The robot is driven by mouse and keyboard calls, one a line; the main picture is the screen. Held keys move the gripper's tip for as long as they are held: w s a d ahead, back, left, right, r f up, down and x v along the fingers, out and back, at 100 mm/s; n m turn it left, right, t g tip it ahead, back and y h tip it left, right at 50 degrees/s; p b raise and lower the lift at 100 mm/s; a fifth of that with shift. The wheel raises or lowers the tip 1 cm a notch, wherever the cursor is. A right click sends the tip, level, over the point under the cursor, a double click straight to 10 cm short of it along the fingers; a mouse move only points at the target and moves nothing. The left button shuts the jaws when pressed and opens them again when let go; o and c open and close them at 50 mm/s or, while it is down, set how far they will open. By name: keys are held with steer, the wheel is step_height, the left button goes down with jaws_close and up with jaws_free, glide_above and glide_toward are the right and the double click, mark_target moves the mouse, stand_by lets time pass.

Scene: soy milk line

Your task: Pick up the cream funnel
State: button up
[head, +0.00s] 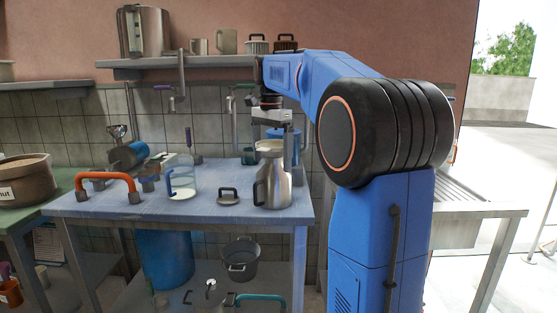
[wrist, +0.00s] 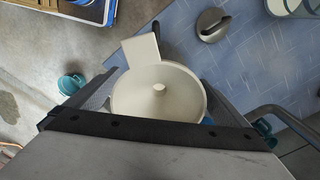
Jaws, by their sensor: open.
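The cream funnel (head: 269,146) sits on top of a steel jug (head: 272,188) at the right side of the blue table. In the wrist view the funnel (wrist: 135,97) shows as a round cream bowl with a centre hole and a flat tab pointing up and left. My gripper (head: 283,135) is over the funnel, pointing down. In the wrist view my gripper (wrist: 158,92) is open, with one finger to each side of the funnel. I cannot tell whether either finger touches it. The jug is mostly hidden under the funnel in the wrist view.
A steel lid (head: 229,199) lies left of the jug. A glass pitcher (head: 182,178) with white liquid and an orange-handled item (head: 106,181) stand further left on the table (head: 120,207). A blue container (head: 285,137) is behind the jug. A shelf (head: 205,62) runs along the wall above.

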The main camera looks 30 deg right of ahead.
steer(key=shift+f, duration=0.2)
steer(key=c, duration=1)
